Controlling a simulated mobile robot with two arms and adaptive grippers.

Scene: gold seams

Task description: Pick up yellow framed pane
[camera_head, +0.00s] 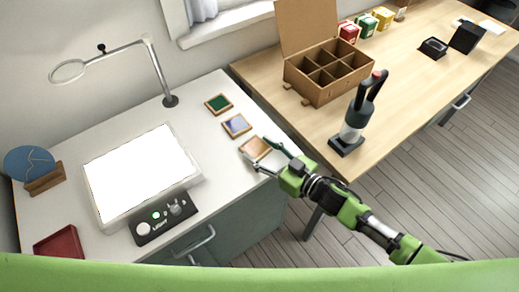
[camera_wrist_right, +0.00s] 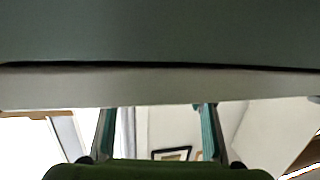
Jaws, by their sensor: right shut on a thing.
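Three small wood-framed panes lie in a row along the right side of the white table: a green one (camera_head: 218,103) at the back, a blue one (camera_head: 237,126) in the middle, and a pale peach-yellow one (camera_head: 254,148) nearest the right front edge. My right gripper (camera_head: 259,153) reaches in from the right, with its fingers on either side of the peach-yellow pane, shut on it. The pane looks flat at table height; I cannot tell whether it is lifted. In the right wrist view both fingers (camera_wrist_right: 157,125) show, but the pane cannot be made out. My left gripper is not in view.
A bright light panel (camera_head: 140,172) and black control box (camera_head: 163,218) fill the table's middle. A magnifier stand (camera_head: 160,75) rises behind. A blue disc (camera_head: 28,163) and red tray (camera_head: 60,244) are left. A compartment box (camera_head: 328,80) and black-handled tool (camera_head: 355,120) stand on the wooden table.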

